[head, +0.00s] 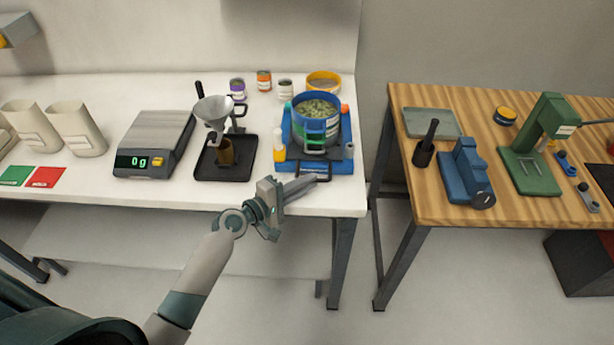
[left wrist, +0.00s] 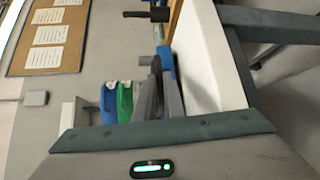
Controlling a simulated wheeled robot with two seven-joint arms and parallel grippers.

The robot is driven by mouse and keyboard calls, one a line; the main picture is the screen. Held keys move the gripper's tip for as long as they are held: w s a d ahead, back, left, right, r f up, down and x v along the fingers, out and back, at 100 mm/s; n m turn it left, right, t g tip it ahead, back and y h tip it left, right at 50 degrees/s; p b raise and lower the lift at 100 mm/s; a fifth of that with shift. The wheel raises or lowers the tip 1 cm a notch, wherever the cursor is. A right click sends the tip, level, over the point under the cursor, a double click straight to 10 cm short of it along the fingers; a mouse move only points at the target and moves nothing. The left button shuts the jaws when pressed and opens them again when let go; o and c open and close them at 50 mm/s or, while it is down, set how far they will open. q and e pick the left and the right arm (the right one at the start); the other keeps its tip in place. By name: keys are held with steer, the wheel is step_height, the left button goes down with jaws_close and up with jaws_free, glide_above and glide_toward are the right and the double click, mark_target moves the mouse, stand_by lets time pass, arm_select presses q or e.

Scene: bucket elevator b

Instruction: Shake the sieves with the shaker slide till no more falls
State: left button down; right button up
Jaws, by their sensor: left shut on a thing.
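The blue-rimmed top sieve (head: 317,127), filled with greenish grains (head: 317,108), sits on the blue shaker (head: 289,156). The blue sieve (left wrist: 108,103) and a green one (left wrist: 125,103) below it show sideways in the left wrist view. My left gripper (head: 321,179) is at the shaker's front, by the table edge, its fingers pointing right. It is shut on the dark slide handle (head: 314,169), whose grasped part is mostly hidden by the fingers. The fingers (left wrist: 159,85) also look closed together in the left wrist view. My right gripper is not in view.
A scale (head: 155,140) reading 0 g and a black tray (head: 225,170) with a funnel stand (head: 214,112) stand left of the shaker. Small jars (head: 237,89) and a yellow-rimmed pan (head: 323,82) are behind. A wooden table (head: 440,205) with tools stands right, across a gap.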

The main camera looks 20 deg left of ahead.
arm_select(q)
steer(key=shift+s+d+r, duration=0.1)
steer(key=shift+s+d, duration=0.1)
steer(key=shift+s, duration=0.3)
steer(key=shift+w, duration=0.1)
steer(key=shift+w+a, duration=0.1)
steer(key=shift+w, duration=0.05)
steer(key=c, duration=2.1)
jaws_free()
steer(key=shift+w+f, duration=0.1)
steer(key=shift+f, duration=0.1)
steer(key=shift+o, duration=1.3)
steer(key=shift+r, duration=0.1)
steer(key=shift+s+a, duration=0.3)
steer(key=shift+s, duration=0.15)
steer(key=b+v, duration=0.5)
steer(key=v, duration=1.1)
steer(key=shift+s+r, duration=0.2)
steer(key=shift+s, duration=0.1)
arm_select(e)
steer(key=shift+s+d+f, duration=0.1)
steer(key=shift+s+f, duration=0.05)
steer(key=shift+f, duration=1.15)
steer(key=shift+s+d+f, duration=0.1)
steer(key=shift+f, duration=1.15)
